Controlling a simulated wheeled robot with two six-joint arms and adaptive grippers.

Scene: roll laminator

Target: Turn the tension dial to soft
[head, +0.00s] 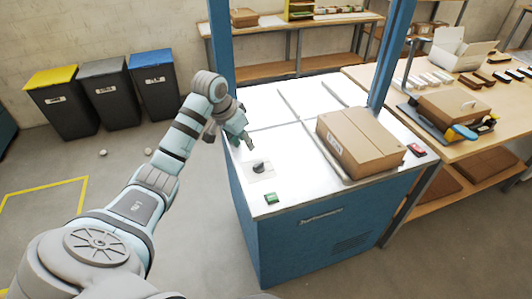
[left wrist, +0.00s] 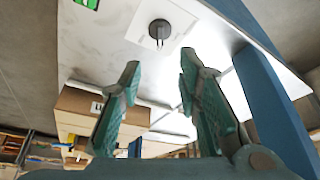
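The tension dial (head: 260,168) is a small dark round knob on a light plate at the front left of the machine's white top. It also shows in the left wrist view (left wrist: 159,30), with a bar across it; its label and setting are too small to read. My left gripper (head: 243,142) is just behind the dial in the head view, apart from it and above the top. In the left wrist view the left gripper (left wrist: 160,68) has its two fingers spread with nothing between them, and the dial shows beyond the tips. My right gripper is not in view.
A cardboard box (head: 361,142) lies on the top, right of the dial. A green button (head: 271,198) is at the front edge and a red switch (head: 416,150) at the right corner. Blue posts (head: 222,45) rise from the machine. A wooden bench (head: 490,135) stands at right.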

